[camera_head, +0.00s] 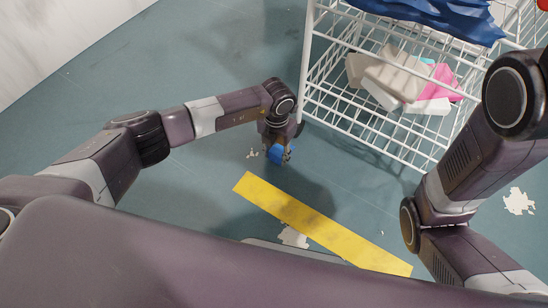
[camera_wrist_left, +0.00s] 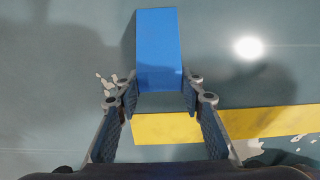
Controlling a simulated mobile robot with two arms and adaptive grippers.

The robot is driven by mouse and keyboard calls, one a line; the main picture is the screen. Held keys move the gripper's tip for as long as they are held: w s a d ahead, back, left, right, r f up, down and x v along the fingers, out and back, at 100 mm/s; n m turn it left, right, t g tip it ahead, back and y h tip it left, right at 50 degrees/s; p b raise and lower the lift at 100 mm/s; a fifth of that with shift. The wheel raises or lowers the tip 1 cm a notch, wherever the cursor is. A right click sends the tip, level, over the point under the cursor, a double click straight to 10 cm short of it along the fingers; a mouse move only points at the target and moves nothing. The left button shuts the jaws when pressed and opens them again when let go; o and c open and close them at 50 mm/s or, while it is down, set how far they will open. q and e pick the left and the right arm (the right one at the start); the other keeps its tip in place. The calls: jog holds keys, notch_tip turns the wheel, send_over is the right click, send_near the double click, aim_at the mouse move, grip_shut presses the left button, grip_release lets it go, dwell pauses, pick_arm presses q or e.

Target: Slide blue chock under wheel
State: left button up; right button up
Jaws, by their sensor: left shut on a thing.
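The blue chock (camera_head: 277,154) is held low, close to the floor, by my left gripper (camera_head: 280,146), beside the near left corner of a white wire cart (camera_head: 305,75). In the left wrist view the chock (camera_wrist_left: 158,45) is a plain blue block. The fingers of my left gripper (camera_wrist_left: 160,92) are shut on its near end, one on each side, and the block reaches out past the tips. No wheel can be made out in either view. My right arm shows at the right of the head view, but its gripper is out of sight.
A yellow floor strip (camera_head: 320,224) runs in front of the chock. The cart holds a blue cloth (camera_head: 440,18) on top and beige, white and pink items (camera_head: 398,75) below. White flakes (camera_head: 518,200) lie on the teal floor. Floor left of the cart is clear.

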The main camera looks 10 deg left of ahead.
aim_at(281, 148)
pick_arm(q)
jog(key=shift+w+d+b, duration=0.25)
jog(key=shift+w+b, duration=0.4)
jog(key=shift+w, duration=0.1)
jog(key=shift+w+d+b, duration=0.25)
jog(key=shift+w+b, duration=0.4)
jog(key=shift+w, duration=0.05)
jog(key=o, duration=1.3)
notch_tip(281, 148, up, 12)
jog(key=shift+r, duration=0.1)
jog(key=shift+s, duration=0.1)
